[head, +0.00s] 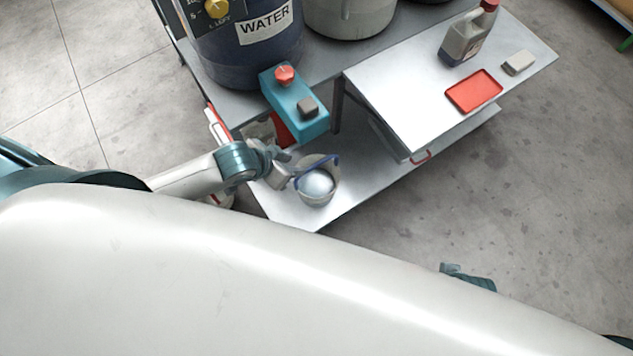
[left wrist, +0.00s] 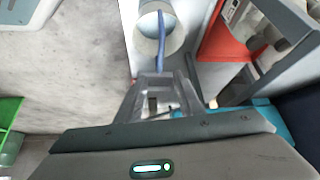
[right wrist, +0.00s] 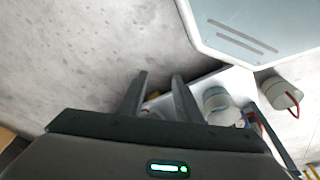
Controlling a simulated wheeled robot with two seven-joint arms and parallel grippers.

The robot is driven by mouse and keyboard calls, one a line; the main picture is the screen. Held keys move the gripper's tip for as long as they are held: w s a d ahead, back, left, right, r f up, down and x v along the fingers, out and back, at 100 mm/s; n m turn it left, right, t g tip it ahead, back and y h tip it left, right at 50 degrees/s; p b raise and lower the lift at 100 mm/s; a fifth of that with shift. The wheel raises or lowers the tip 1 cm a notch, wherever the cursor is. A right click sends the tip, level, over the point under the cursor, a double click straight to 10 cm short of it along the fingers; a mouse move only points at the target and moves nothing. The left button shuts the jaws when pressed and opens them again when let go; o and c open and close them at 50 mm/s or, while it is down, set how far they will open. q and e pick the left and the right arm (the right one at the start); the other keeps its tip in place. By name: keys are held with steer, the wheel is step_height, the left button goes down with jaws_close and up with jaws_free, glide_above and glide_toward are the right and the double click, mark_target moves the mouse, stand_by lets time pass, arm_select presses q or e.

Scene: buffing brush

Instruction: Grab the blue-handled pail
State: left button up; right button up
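The pail (head: 317,196) is light-coloured, with a blue handle (head: 318,157) and a pale rounded inside. It stands on the low shelf of the metal bench. In the left wrist view the pail (left wrist: 147,45) is at top centre, and its handle (left wrist: 161,45) runs down to my fingertips. My left gripper (head: 286,174) is at the pail's left side; its fingers (left wrist: 158,78) are close together with the handle between their tips. My right gripper (right wrist: 160,78) is open and empty, with its fingers apart, away from the pail.
A teal box with a red knob (head: 297,105) stands just behind the pail. A dark WATER tank (head: 245,60) is further back. To the right, a raised metal top (head: 400,90) holds a red tray (head: 473,91), a bottle (head: 466,40) and a grey block (head: 518,62).

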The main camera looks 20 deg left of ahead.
mark_target(316, 165)
arm_select(q)
steer(key=shift+f, duration=0.15)
